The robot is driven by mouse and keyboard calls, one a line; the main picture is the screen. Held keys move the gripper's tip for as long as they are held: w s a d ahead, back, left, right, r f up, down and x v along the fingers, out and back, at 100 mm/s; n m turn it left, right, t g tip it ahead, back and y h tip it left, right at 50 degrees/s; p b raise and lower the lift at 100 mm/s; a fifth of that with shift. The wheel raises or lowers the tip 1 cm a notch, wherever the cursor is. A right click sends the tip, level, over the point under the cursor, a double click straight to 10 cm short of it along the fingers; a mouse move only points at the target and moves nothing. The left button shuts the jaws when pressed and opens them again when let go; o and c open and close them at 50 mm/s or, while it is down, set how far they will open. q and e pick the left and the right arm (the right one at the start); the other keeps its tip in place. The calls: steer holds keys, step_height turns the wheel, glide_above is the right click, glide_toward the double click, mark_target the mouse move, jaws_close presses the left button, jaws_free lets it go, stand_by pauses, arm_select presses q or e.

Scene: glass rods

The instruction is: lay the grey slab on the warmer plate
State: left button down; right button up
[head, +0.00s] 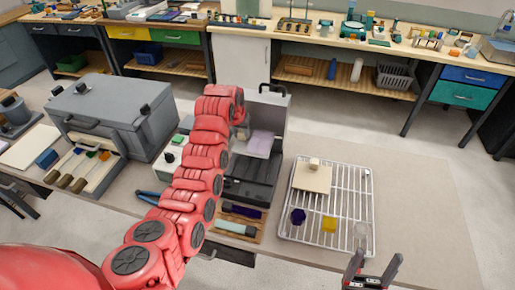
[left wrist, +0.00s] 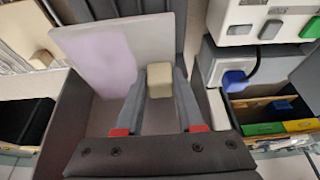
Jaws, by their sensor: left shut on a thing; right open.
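A pale grey slab with a lilac tint (head: 261,144) is held in front of the raised lid of an open dark case. In the left wrist view the slab (left wrist: 112,52) has a beige knob (left wrist: 160,80) between my left fingers. My left gripper (head: 242,132) is shut on that knob; its red arm partly hides it in the head view. In the left wrist view the dark case (left wrist: 95,122) surrounds the fingers. Whether the slab touches the case is unclear. I cannot tell which surface is the warmer plate. My right gripper (head: 370,272) is open and empty at the front.
A wire rack (head: 340,205) right of the case holds a beige slab with a knob (head: 312,177), a purple piece (head: 298,216) and a yellow piece (head: 329,224). A large grey box (head: 120,115) stands left. The bench right of the rack (head: 425,210) is clear.

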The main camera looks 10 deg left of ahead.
mark_target(240, 142)
arm_select(q)
steer(key=f+p, duration=0.1)
steer(key=f, duration=0.1)
steer(key=s+f+p, duration=0.1)
steer(key=f+p, duration=0.1)
steer(key=shift+f, duration=0.2)
steer(key=shift+w+f, duration=0.3)
steer(key=shift+f, duration=0.3)
steer(key=shift+s+f+p, duration=0.15)
steer(key=shift+f+p, duration=0.55)
steer(key=shift+f, duration=1)
steer(key=shift+f, duration=0.25)
steer(key=c, duration=0.5)
jaws_free()
steer(key=shift+r, duration=0.1)
